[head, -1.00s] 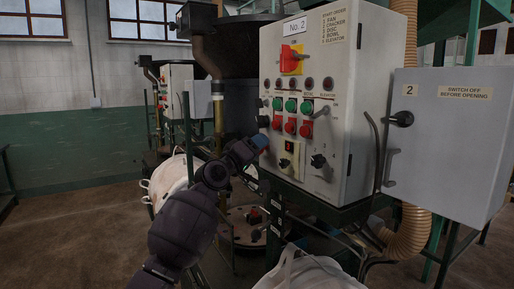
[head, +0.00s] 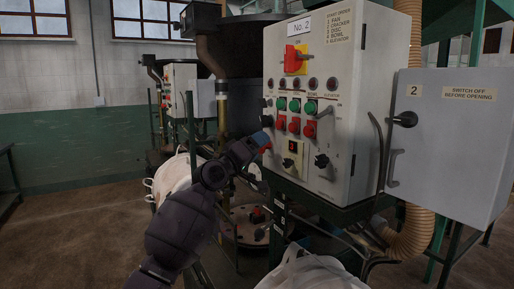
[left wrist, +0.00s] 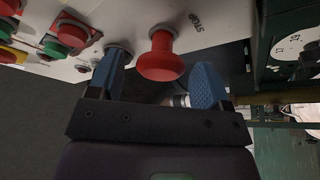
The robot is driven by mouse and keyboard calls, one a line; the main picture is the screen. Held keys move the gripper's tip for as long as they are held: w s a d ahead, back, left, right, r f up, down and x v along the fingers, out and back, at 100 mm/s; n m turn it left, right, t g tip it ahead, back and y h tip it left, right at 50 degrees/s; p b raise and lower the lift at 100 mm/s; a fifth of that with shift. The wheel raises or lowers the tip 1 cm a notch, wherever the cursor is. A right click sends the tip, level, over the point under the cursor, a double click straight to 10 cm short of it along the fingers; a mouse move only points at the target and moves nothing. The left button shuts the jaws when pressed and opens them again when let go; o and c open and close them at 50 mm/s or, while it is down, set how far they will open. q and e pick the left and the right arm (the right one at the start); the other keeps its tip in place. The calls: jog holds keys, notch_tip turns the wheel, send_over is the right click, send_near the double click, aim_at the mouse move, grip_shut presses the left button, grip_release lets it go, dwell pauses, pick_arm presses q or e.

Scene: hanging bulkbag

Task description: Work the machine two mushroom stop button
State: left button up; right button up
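The machine two panel (head: 340,120) is a pale box labelled "No. 2" in the head view. The red mushroom stop button (left wrist: 161,57) stands out from the panel in the left wrist view, beside lettering that reads "STOP". My left gripper (left wrist: 158,82) is open, with one blue fingertip on each side of the button and visible gaps between. I cannot tell whether either fingertip touches the panel. In the head view, my left gripper (head: 258,142) is at the panel's left edge and largely hides the button. My right gripper is not in view.
Green and red push buttons (head: 294,114) and a red and yellow main switch (head: 294,58) are on the same panel. A grey cabinet door (head: 455,140) stands open at right. A white bulk bag (head: 310,274) is below, and a second panel (head: 180,88) stands behind.

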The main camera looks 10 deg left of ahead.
pick_arm(q)
jog(key=shift+d, duration=0.1)
jog(key=v, duration=1)
jog(key=shift+s+a, duration=0.25)
jog(key=shift+s, duration=0.05)
